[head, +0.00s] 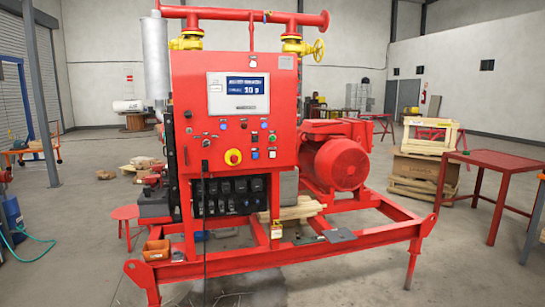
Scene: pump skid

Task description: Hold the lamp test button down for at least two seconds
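The red control panel (285,88) of the pump skid stands upright, facing me, left of centre. A yellow and red emergency stop (233,157) sits lower down. The labels are too small to read, so I cannot tell which is the lamp test button. Neither of my grippers is in view.
The skid's red frame (290,256) runs across the front at low height, with an orange bin (156,250) at its left. A red motor (341,165) is right of the panel. A red table (495,160) stands at the right. The space before the panel looks clear.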

